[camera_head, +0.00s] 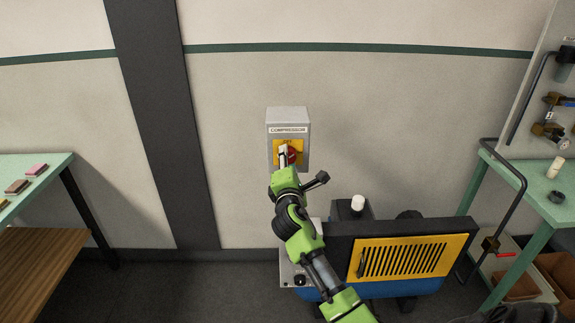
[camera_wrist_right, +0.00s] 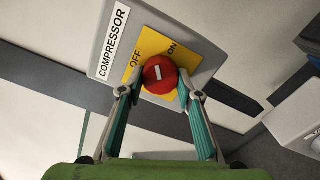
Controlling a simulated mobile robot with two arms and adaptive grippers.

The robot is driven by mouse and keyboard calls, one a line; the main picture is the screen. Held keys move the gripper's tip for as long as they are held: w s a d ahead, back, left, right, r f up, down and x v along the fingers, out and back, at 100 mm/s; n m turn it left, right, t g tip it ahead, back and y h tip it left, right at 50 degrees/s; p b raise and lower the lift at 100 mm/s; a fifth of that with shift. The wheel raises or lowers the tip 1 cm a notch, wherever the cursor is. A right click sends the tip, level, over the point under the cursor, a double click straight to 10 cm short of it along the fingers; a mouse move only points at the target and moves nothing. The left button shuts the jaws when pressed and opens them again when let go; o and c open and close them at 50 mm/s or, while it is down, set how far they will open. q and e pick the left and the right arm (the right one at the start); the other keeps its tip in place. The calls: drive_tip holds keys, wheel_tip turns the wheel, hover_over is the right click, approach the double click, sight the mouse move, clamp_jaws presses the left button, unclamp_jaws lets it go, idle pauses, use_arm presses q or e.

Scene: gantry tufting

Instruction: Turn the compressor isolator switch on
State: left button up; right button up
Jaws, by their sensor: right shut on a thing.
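The compressor isolator switch is a grey box (camera_head: 288,116) on the wall, labelled COMPRESSOR, with a yellow plate (camera_head: 277,146) and a red round knob (camera_head: 292,154). In the right wrist view the red knob (camera_wrist_right: 160,73) carries a short white mark, and the yellow plate (camera_wrist_right: 150,49) reads OFF and ON. I cannot tell exactly which word the mark points at. My right gripper (camera_head: 286,158) is at the box, partly hiding knob and plate; its two fingers (camera_wrist_right: 160,84) are shut on the knob's sides. My left gripper is not in view.
A compressor with a yellow slotted panel (camera_head: 408,259) stands on the floor below the box, partly behind my right arm. A green-topped table (camera_head: 540,187) is at the right, another (camera_head: 40,165) at the left. A dark post (camera_head: 157,110) runs up the wall left of the box.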

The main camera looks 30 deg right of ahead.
drive_tip(key=shift+m+b, duration=1.55)
drive_tip(key=shift+m, duration=2.15)
drive_tip(key=o, duration=1.1)
drive_tip(key=v, duration=1.2)
